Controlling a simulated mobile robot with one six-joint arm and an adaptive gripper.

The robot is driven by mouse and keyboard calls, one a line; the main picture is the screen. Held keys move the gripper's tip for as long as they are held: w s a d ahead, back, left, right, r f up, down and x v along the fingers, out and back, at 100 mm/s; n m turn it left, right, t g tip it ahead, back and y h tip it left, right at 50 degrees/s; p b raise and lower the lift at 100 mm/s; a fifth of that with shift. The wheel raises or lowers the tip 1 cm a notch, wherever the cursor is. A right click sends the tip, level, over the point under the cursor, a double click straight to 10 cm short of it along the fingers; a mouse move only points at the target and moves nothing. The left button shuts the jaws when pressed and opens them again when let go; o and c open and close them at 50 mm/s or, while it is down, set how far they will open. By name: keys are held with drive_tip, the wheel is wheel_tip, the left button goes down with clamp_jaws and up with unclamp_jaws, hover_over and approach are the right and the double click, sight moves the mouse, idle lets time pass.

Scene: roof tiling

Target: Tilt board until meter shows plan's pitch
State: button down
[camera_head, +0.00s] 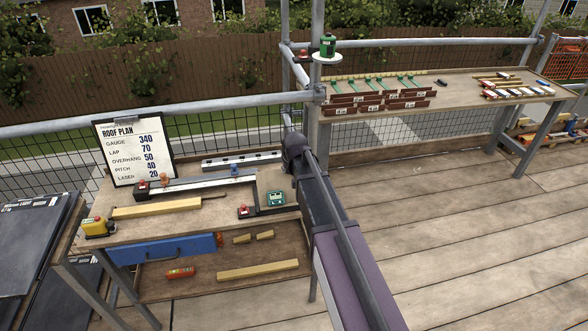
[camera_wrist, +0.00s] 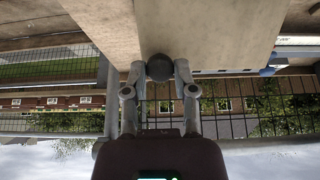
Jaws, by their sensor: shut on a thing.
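The roof plan (camera_head: 136,152) stands on the bench at the left; its pitch line reads 40. A pale board (camera_head: 268,181) is at the bench's right end, beside my arm. A green meter (camera_head: 277,198) is at this board, its reading too small to make out. In the wrist view, my gripper (camera_wrist: 159,72) is shut on a dark round knob (camera_wrist: 159,67) at the edge of a pale board (camera_wrist: 190,30). My gripper's fingers are hidden behind my arm in the head view.
The bench (camera_head: 190,232) also holds a yellow device (camera_head: 97,227), a wood batten (camera_head: 157,210) and a small red-topped block (camera_head: 245,211). A railing (camera_head: 160,118) runs behind it. A second table (camera_head: 440,107) with tiles stands at the back right.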

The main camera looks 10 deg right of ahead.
drive_tip(key=shift+d, duration=0.1)
drive_tip(key=c, duration=0.5)
unclamp_jaws()
drive_tip(key=shift+c, duration=0.2)
drive_tip(key=shift+o, duration=0.6)
drive_tip(key=s+d+g+p, duration=0.1)
drive_tip(key=s+d+g, duration=0.1)
drive_tip(key=s, duration=1.2)
drive_tip(key=s+d+m+g+p, duration=0.1)
drive_tip(key=s+d+g, duration=0.2)
drive_tip(key=s, duration=1.1)
drive_tip(key=shift+d+r, duration=0.2)
drive_tip(key=shift+d, duration=0.35)
